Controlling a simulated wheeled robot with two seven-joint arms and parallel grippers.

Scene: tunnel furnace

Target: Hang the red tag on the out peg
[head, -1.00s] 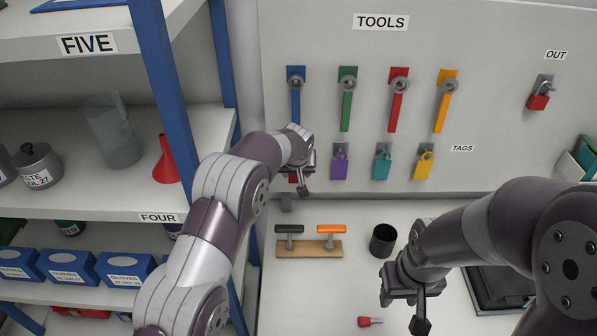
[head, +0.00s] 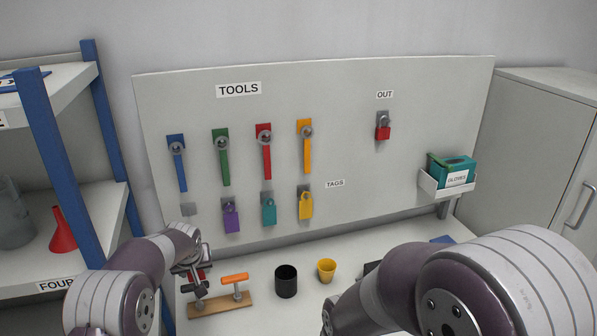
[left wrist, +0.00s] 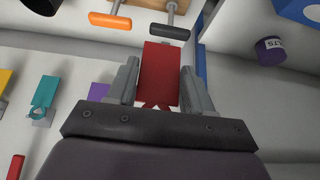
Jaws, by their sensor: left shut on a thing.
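The red tag (left wrist: 158,73) is between the two fingers of my left gripper (left wrist: 157,82) in the left wrist view. In the head view my left gripper (head: 192,275) is at the lower left, in front of the board and by the wooden handle stand; only a little red shows there. The out peg plate (head: 383,116) is at the board's upper right, under the OUT label (head: 384,94). A red padlock (head: 383,132) hangs on it. My right arm shows at the lower right, but its gripper is not in view.
Purple (head: 231,217), teal (head: 268,212) and yellow (head: 306,206) tags hang left of the TAGS label; the peg plate (head: 187,209) at the row's left end is bare. A black cup (head: 286,281) and a yellow cup (head: 326,270) stand on the bench. A glove box (head: 452,172) sits at right.

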